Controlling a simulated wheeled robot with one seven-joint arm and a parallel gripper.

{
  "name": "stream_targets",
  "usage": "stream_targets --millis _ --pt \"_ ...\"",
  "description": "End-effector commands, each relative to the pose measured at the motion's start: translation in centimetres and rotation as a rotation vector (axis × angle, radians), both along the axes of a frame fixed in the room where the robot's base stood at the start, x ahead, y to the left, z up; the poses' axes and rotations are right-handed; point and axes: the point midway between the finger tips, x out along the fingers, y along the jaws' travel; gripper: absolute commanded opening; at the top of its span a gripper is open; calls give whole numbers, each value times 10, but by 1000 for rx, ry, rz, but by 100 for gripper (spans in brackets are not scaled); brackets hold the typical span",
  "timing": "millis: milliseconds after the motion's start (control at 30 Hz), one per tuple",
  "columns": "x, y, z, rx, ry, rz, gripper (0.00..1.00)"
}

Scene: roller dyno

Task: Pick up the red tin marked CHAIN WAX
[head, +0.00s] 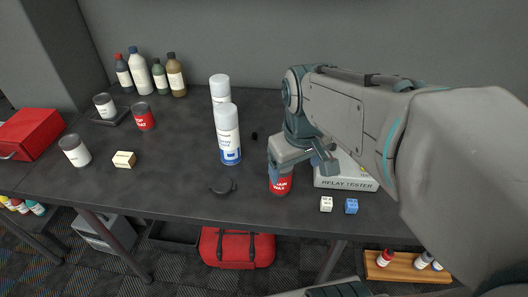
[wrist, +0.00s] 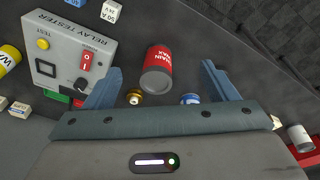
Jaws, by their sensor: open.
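The red tin marked CHAIN WAX (head: 280,186) stands on the dark bench near its front edge, left of the relay tester. Its upper part is hidden behind my gripper (head: 302,160) in the head view. In the wrist view the red tin (wrist: 158,66) shows its label and grey end, lying between and beyond the two blue fingers of my gripper (wrist: 163,72). The fingers are spread wide, with a gap on each side of the tin. Nothing is held.
The relay tester (head: 345,181) sits close right of the tin, partly behind my arm. A white block (head: 326,204) and a blue block (head: 351,206) lie in front. Spray cans (head: 228,136) stand left. Another red tin (head: 143,117) is farther left. A black round object (head: 222,187) lies near the edge.

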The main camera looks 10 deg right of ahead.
Motion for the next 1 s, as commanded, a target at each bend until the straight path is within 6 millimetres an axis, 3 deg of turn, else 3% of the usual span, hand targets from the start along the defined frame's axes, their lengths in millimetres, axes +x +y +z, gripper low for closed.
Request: stream_targets --millis 33,200,400,567,800,1000 --pt "16 -1 2 -11 31 57 79" --pt "61 1 5 -28 116 271 79" --pt "92 0 3 -20 170 428 79" --pt "99 0 -8 -17 184 465 79" --pt "97 0 -54 -15 186 466 79" --pt "98 0 -80 -17 183 465 79"
